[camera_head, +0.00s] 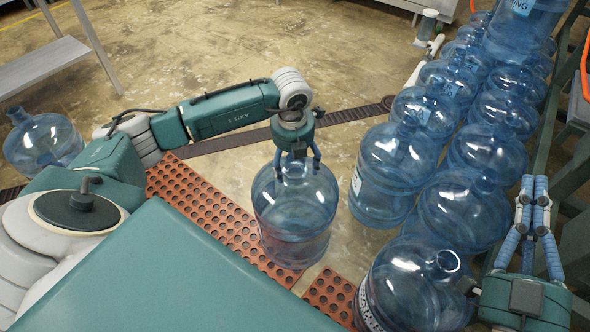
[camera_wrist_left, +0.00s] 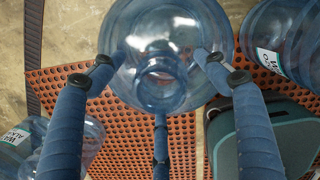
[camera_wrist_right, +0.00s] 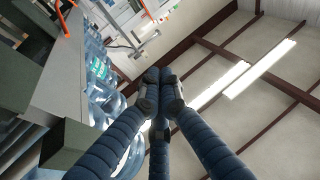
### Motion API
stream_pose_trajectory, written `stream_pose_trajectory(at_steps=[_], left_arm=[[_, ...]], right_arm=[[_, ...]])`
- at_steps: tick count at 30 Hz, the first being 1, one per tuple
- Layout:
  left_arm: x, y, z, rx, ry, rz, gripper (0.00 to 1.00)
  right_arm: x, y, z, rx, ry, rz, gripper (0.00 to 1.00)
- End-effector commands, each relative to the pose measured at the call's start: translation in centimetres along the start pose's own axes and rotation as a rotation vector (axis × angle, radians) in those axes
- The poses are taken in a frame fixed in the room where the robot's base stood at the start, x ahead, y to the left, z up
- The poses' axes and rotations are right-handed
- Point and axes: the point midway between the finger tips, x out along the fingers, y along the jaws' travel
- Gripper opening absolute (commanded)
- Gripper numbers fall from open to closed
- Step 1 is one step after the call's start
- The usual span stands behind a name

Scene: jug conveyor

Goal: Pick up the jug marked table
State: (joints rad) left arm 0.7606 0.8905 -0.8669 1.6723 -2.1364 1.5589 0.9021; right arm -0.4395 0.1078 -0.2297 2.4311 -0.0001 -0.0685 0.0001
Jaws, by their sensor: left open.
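A clear blue jug (camera_head: 295,215) stands upright on its own, partly over the perforated orange matting. I see no readable label on it, and I cannot tell which jug is marked table. My left gripper (camera_head: 297,155) is open just above this jug's top. In the left wrist view, its three blue fingers spread around the jug's neck (camera_wrist_left: 160,85), apparently without gripping it. My right gripper (camera_head: 533,192) is raised at the right, its fingers drawn together and empty. In the right wrist view, the fingertips (camera_wrist_right: 160,85) meet and point upward.
Several blue jugs (camera_head: 395,165) stand in rows to the right, close to the jug under my left gripper. Another jug (camera_head: 42,145) is at far left. A metal bench (camera_head: 40,65) stands behind; open floor (camera_head: 230,40) lies beyond.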

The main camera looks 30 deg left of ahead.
Motion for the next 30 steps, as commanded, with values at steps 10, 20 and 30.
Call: stream_pose_trajectory(at_steps=[10,20,30], left_arm=[[0.0,0.0,0.0,0.0,0.0,-0.001,0.14],[-0.2,-0.1,0.2,-0.001,-0.005,-0.003,0.0],[-2.0,-0.1,0.4,0.0,-0.005,-0.004,0.0]], right_arm=[[0.0,0.0,0.0,0.0,-0.002,0.0,0.0],[0.0,0.0,0.0,-0.001,-0.002,0.001,0.0],[-0.3,0.3,2.4,-0.003,-0.116,0.006,0.0]])
